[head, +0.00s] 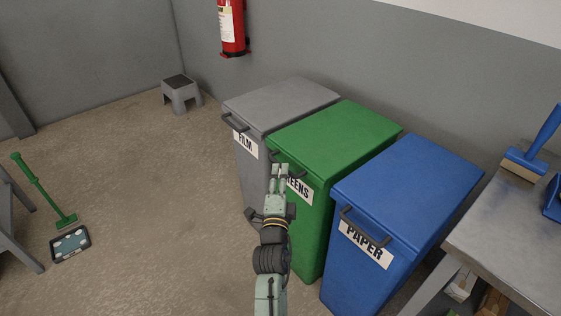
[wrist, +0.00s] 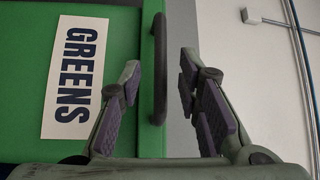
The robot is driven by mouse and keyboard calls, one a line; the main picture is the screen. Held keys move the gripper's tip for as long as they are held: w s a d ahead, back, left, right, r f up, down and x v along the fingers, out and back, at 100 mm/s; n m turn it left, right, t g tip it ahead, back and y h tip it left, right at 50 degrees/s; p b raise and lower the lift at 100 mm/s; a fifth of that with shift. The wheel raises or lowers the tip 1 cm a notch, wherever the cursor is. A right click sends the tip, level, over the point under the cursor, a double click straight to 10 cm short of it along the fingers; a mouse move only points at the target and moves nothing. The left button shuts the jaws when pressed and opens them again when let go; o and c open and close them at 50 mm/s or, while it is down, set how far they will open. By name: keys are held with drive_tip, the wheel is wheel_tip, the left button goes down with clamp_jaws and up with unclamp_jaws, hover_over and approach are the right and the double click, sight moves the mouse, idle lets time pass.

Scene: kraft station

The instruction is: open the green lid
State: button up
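The green lid (head: 333,136) lies shut on the green bin (head: 314,222), the middle of three bins in the head view. The bin carries a white label reading GREENS, which shows whole in the wrist view (wrist: 75,78). A dark bar handle (wrist: 159,68) is at the lid's front edge. My gripper (head: 281,169) is at the front of the green bin by this handle and hides part of it in the head view. In the wrist view its two fingers (wrist: 160,85) are spread, with the handle between them. I see a gap on both sides of the handle.
A grey bin (head: 282,103) labelled FILM stands close on the left, a blue bin (head: 407,190) labelled PAPER on the right. A metal table (head: 510,245) is at the far right.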

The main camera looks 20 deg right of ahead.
drive_tip(key=shift+p+x, duration=0.55)
drive_tip(key=shift+x, duration=1.5)
drive_tip(key=shift+c, duration=0.2)
clamp_jaws()
